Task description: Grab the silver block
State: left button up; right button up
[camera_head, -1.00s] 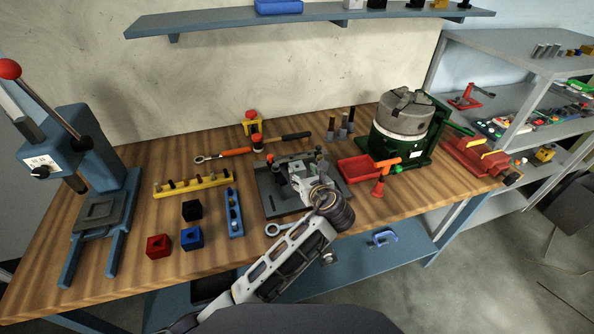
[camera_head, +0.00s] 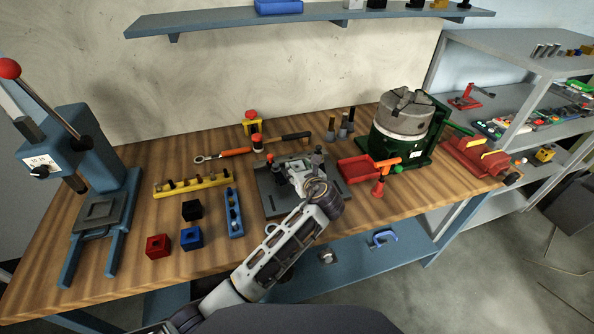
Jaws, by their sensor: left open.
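My left arm comes in from the bottom and reaches over the dark grey fixture plate (camera_head: 272,200) at the middle of the bench. My left gripper (camera_head: 297,174) is over this plate, open, pointing up and away in the picture. A light silver-grey block-like piece (camera_head: 299,164) shows at the gripper's fingers, on the fixture. The gripper and wrist cover part of it, so I cannot tell whether the fingers touch it. My right gripper is out of view.
A blue holder (camera_head: 233,213) and a yellow rail (camera_head: 192,184) lie left of the fixture. Red (camera_head: 158,246), blue (camera_head: 191,238) and black (camera_head: 192,210) blocks are nearby. A red tray (camera_head: 356,169) and a green-based chuck (camera_head: 404,118) stand to the right. A blue press (camera_head: 93,165) stands far left.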

pick_arm(q)
jog(key=c, duration=0.8)
jog(key=shift+r, duration=0.95)
notch_tip(320, 180, up, 8)
jog(key=shift+r+p, duration=0.1)
jog(key=shift+p, duration=0.25)
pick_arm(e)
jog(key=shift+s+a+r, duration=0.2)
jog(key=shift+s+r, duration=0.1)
